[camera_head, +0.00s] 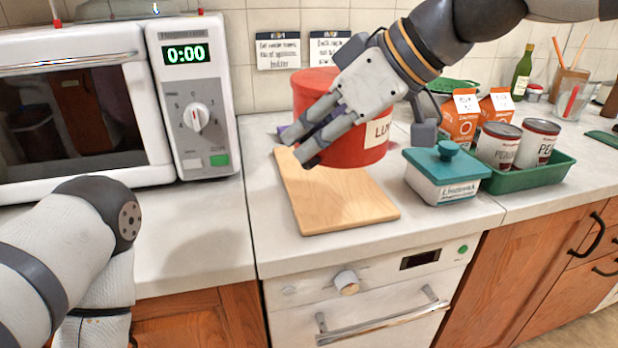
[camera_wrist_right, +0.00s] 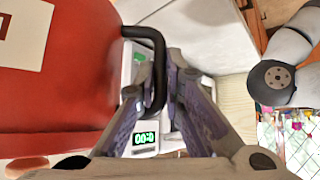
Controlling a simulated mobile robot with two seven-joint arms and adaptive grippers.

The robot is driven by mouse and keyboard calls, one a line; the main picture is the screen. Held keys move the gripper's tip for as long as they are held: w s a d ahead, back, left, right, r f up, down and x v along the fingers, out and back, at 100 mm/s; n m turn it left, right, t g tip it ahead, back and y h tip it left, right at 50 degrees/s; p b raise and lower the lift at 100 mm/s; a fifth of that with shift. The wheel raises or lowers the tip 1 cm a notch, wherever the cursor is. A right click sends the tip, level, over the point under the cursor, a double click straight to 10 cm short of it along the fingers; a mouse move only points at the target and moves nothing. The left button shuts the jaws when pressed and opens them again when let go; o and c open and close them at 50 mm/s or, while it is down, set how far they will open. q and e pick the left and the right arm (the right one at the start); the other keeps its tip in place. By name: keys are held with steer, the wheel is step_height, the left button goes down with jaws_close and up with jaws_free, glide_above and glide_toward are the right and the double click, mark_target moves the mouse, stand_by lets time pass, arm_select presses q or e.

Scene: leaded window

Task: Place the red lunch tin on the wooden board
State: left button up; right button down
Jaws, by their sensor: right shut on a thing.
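The red lunch tin (camera_head: 372,150) is round, with a pale label that starts "LU", partly covered by my gripper. My right gripper (camera_head: 297,148) is in front of it, shut on its black handle (camera_wrist_right: 158,62); the tin's red side (camera_wrist_right: 75,100) fills the left of the right wrist view. The tin looks upright and seems held above the back part of the wooden board (camera_head: 335,212), with a shadow on the board below. The board lies flat on the counter, its front part bare. My left arm shows at lower left in the head view, but its gripper does not.
A microwave (camera_head: 190,120) stands left of the board. A white box with a teal lid (camera_head: 447,165) stands close on the right. Beyond it, a green tray (camera_head: 535,180) holds cans and cartons. The counter's front edge runs just before the board.

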steer(key=w+f, duration=0.1)
steer(key=f, duration=0.2)
steer(key=w+f, duration=0.1)
steer(key=f, duration=0.2)
steer(key=w+a+f, duration=0.1)
steer(key=w+f, duration=0.1)
steer(key=f, duration=0.1)
steer(key=shift+a+b, duration=0.1)
steer(key=shift+b, duration=0.25)
arm_select(q)
steer(key=shift+s+f+g, duration=0.4)
steer(key=shift+s+f, duration=0.35)
steer(key=shift+s, duration=0.1)
arm_select(e)
steer(key=shift+r, duration=0.15)
steer(key=c, duration=2.1)
jaws_free()
steer(key=shift+s+f, duration=0.1)
steer(key=shift+f, duration=0.2)
steer(key=shift+c, duration=0.2)
steer(key=o, duration=0.4)
steer(key=shift+o, duration=0.2)
